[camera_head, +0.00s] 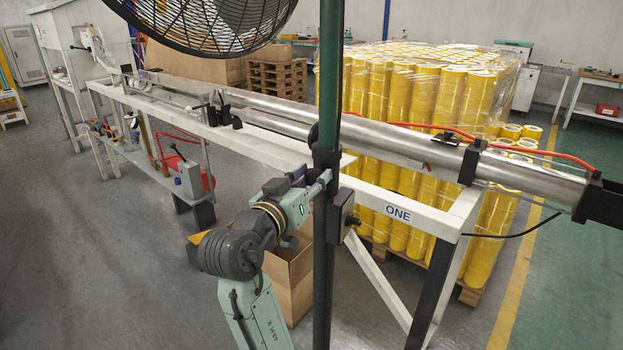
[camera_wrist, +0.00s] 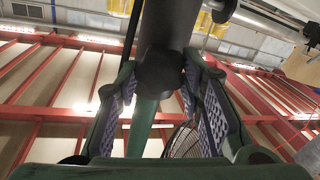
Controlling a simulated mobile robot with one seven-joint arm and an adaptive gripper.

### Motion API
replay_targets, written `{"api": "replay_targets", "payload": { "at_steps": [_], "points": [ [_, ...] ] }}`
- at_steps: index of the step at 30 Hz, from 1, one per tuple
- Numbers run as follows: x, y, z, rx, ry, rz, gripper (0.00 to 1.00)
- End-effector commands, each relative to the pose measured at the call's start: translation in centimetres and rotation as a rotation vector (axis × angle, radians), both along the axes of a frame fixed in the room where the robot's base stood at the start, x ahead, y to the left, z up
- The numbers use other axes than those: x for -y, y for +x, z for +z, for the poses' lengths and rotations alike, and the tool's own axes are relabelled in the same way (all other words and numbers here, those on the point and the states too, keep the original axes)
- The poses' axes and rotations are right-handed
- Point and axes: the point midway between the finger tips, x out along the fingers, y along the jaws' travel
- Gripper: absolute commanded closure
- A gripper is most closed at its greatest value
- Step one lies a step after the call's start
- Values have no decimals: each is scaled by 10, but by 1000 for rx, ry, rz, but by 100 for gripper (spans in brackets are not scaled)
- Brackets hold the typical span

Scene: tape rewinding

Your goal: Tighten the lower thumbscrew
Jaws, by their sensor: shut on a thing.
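The fan stand rises upright in the head view, with a green upper pole (camera_head: 330,60) set in a black lower tube (camera_head: 323,280). A black collar (camera_head: 325,158) sits where they meet. My gripper (camera_head: 324,178) reaches in from the left, just below this collar. In the wrist view my gripper (camera_wrist: 160,85) has its two ridged pads on either side of a dark rounded knob, the lower thumbscrew (camera_wrist: 160,72), and is shut on it. In the head view the thumbscrew is hidden or too small to make out. How tight it is cannot be told.
The fan head (camera_head: 215,18) hangs above. A white frame (camera_head: 395,205) marked ONE carries steel tubes (camera_head: 400,145) close behind the pole. An open cardboard box (camera_head: 290,275) stands behind my arm. Wrapped yellow rolls (camera_head: 400,100) are stacked behind.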

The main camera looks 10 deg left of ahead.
Motion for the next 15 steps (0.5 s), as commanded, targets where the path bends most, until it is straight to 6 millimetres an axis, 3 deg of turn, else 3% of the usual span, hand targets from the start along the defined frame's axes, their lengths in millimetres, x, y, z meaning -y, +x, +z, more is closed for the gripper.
{"api": "replay_targets", "payload": {
  "at_steps": [7,15],
  "points": [
    [0,0,0,0,0,0,93],
    [0,0,-1,10,26,0,93]
  ]
}}
